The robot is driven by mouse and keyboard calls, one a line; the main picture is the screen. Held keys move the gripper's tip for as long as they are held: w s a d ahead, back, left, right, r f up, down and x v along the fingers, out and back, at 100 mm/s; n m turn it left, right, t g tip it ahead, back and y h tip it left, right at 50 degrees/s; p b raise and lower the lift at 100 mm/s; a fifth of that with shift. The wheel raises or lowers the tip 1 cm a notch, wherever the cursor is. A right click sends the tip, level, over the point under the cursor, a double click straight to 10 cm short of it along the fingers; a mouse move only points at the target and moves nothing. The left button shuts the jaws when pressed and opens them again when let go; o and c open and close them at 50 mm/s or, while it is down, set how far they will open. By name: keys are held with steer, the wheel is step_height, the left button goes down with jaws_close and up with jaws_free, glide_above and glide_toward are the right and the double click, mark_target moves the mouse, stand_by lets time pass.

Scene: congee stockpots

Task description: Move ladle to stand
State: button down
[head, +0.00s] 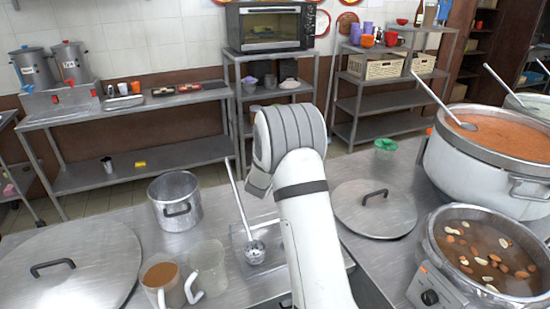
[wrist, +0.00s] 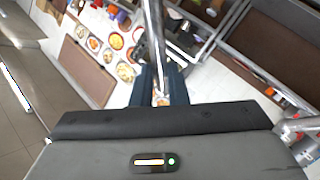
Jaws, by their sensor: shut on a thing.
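A metal ladle (head: 239,204) slants down in the head view, its bowl (head: 255,252) at the bottom over a shallow metal tray-like stand (head: 236,262). I cannot tell whether the bowl touches the stand. In the wrist view, the ladle's handle (wrist: 154,35) runs between the two dark fingers of my gripper (wrist: 160,92), which is shut on it. In the head view my arm covers the fingers and part of the stand.
A steel pot (head: 174,203), a mug of brown liquid (head: 160,276) and a clear jug (head: 208,267) stand left of the stand. A lid (head: 375,209), a large orange congee pot (head: 485,170) with another ladle (head: 437,101), and a filled cooker (head: 480,257) are at right.

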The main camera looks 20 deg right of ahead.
steer(key=shift+f, duration=0.25)
steer(key=c, duration=1.3)
jaws_free()
steer(key=shift+c, duration=0.2)
steer(key=b+v, duration=0.2)
steer(key=v, duration=0.5)
steer(key=shift+s+a, duration=0.25)
steer(key=shift+s, duration=0.05)
steer(key=shift+r, duration=0.1)
